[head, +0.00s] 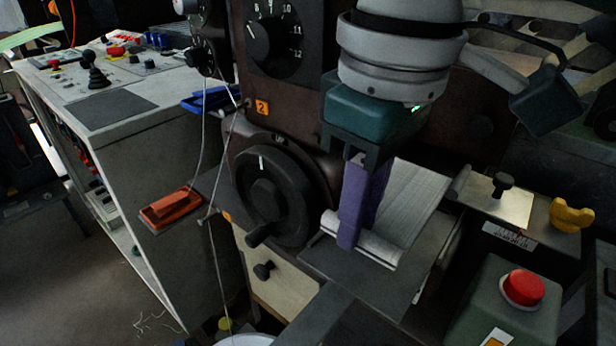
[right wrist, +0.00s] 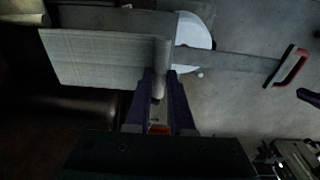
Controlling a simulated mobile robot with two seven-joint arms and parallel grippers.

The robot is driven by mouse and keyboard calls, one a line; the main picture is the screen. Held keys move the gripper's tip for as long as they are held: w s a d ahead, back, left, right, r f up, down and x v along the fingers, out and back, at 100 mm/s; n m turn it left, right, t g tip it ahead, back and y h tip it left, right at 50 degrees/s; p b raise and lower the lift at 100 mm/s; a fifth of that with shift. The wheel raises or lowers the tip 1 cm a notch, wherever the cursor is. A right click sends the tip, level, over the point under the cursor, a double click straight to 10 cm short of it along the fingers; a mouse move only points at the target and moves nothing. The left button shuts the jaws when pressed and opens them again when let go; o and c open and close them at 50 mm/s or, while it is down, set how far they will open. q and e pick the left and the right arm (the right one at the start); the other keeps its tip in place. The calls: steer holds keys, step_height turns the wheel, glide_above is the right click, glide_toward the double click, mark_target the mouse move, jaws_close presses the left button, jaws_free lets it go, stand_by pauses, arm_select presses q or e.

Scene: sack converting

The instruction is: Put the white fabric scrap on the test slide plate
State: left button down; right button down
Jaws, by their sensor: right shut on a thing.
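A pale, ribbed sheet with a thick rolled front edge, which looks like the white fabric scrap (head: 412,205), is below my right gripper (head: 350,238). The purple fingers close around the rolled edge. In the right wrist view the sheet (right wrist: 95,62) spreads left of the fingers, and its roll sits between the tips (right wrist: 160,90). A bright flat plate (head: 498,207) with a black knob lies to the right in the head view. I cannot tell for certain whether it is the test slide plate. My left gripper is out of view.
A black handwheel (head: 272,195) stands close left of my right gripper. A yellow wing knob (head: 571,216) and a red stop button (head: 523,288) are at the right. An orange-red block (head: 170,207) lies at the left. A grey shelf (head: 365,283) lies in front of the sheet.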

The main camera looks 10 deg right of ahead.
mark_target(350, 274)
steer(key=shift+f+b, duration=0.35)
steer(key=shift+f, duration=2.05)
steer(key=shift+f, duration=0.15)
steer(key=c, duration=0.8)
jaws_free()
